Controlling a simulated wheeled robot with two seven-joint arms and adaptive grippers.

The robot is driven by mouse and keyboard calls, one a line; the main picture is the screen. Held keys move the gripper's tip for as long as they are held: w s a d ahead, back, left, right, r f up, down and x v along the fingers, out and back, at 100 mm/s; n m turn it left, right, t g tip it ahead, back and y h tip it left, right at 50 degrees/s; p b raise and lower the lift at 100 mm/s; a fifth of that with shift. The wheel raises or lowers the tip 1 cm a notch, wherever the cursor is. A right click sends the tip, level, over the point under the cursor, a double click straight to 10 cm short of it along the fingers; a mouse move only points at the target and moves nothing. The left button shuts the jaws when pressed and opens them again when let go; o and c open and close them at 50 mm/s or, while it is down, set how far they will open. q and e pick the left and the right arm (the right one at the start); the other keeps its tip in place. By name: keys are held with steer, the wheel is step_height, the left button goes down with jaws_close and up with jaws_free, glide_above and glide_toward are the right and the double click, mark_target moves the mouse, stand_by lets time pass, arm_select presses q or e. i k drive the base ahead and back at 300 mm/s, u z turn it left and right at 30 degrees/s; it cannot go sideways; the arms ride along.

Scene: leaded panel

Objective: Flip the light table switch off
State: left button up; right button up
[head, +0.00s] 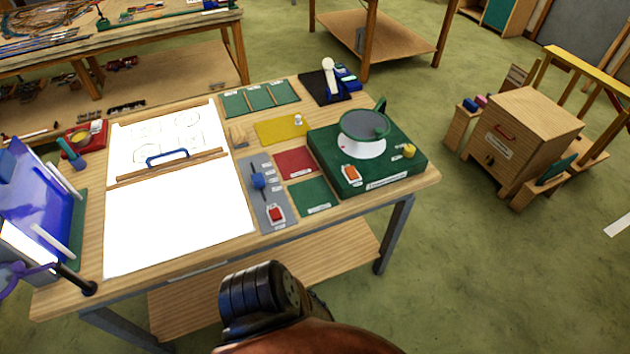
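The light table (180,225) is a bright white panel set in the wooden workbench, and it looks lit. To its right is a narrow grey control strip (266,196). The strip carries a red switch (277,214) near its front end and a blue slider knob (258,180) further back. The labels are too small to read, and I cannot tell the switch's exact position. Part of my arm, black and brown, shows at the bottom centre, in front of the bench and apart from the switch. Neither gripper's fingers are in view.
A wooden bar with a blue handle (167,158) lies across the light table. Red (295,163), green (310,195) and yellow (281,130) mats lie right of the strip. A green base with a round grinder-like device (366,135) stands further right. A blue rack (38,195) stands left.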

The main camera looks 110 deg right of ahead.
mark_target(276, 215)
steer(key=z, duration=3.55)
steer(key=k, duration=0.85)
steer(key=u, duration=1.15)
steer(key=i, duration=0.45)
